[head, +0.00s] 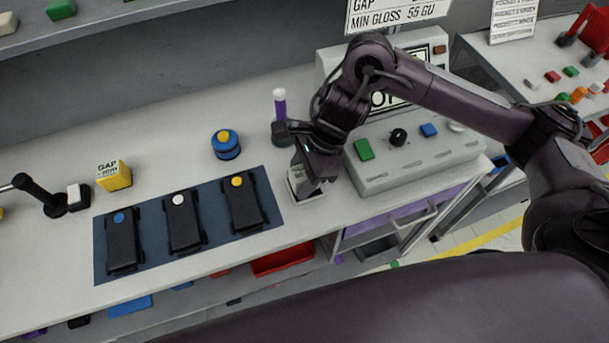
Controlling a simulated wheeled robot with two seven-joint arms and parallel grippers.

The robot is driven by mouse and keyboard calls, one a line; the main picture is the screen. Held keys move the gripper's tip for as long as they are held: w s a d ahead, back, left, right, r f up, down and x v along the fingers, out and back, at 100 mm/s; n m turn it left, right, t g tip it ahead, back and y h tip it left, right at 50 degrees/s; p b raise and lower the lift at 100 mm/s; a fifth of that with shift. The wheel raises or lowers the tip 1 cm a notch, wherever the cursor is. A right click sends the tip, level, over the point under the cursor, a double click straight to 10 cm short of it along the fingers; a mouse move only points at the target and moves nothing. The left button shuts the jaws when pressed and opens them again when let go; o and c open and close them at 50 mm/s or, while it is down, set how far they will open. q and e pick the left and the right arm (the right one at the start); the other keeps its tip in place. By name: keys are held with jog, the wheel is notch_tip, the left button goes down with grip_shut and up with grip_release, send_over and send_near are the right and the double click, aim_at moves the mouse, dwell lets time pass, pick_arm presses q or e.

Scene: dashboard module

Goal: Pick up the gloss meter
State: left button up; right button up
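My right gripper (307,186) points down over a small white tray or holder (292,190) on the bench, right of the dark blue mat. A pale grey block-like thing (304,180) shows between or just behind its fingers. It may be the gloss meter, but the gripper hides most of it. I cannot tell whether the fingers are closed on it. My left gripper is not in view.
The blue mat (101,268) holds three black modules (184,222). A yellow gap block (113,176), a blue round piece with a yellow top (226,145) and a purple white-capped bottle (280,106) stand behind. A grey console (400,172) stands close on the right.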

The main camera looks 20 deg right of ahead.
aim_at(301, 172)
jog(key=c, duration=0.7)
jog(key=shift+c, duration=0.2)
notch_tip(301, 172, up, 20)
jog(key=p, duration=0.2)
jog(key=shift+p, duration=0.3)
